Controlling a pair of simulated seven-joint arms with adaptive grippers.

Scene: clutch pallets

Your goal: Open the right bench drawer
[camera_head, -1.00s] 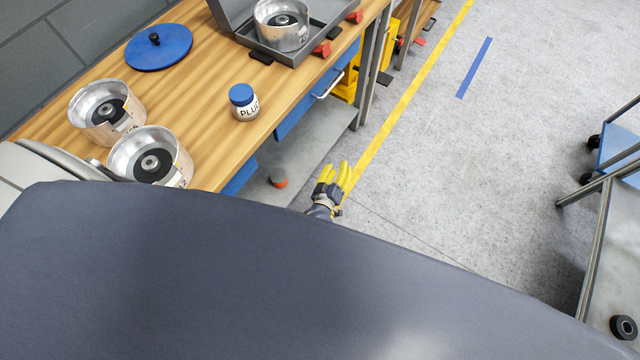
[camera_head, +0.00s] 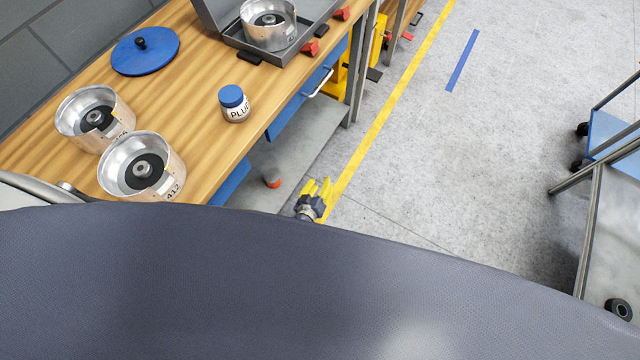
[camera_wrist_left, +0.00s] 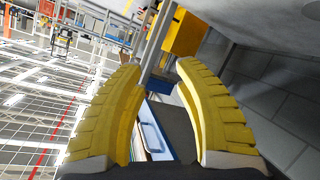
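The right bench drawer (camera_head: 297,108) is a blue front under the wooden bench top, with a pale bar handle (camera_head: 319,83) near its far end. The drawer looks shut. My left gripper (camera_head: 320,187) has yellow fingers and is below and in front of the drawer in the head view, apart from the handle. In the left wrist view my left gripper (camera_wrist_left: 158,66) is open and empty. The handle (camera_wrist_left: 152,137) shows in the gap between its fingers, farther off. My right gripper is not in view.
Another blue drawer front (camera_head: 230,184) is nearer, partly hidden by my body. The bench top (camera_head: 190,90) holds two metal housings, a blue-lidded jar (camera_head: 235,104), a blue disc and a grey case.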

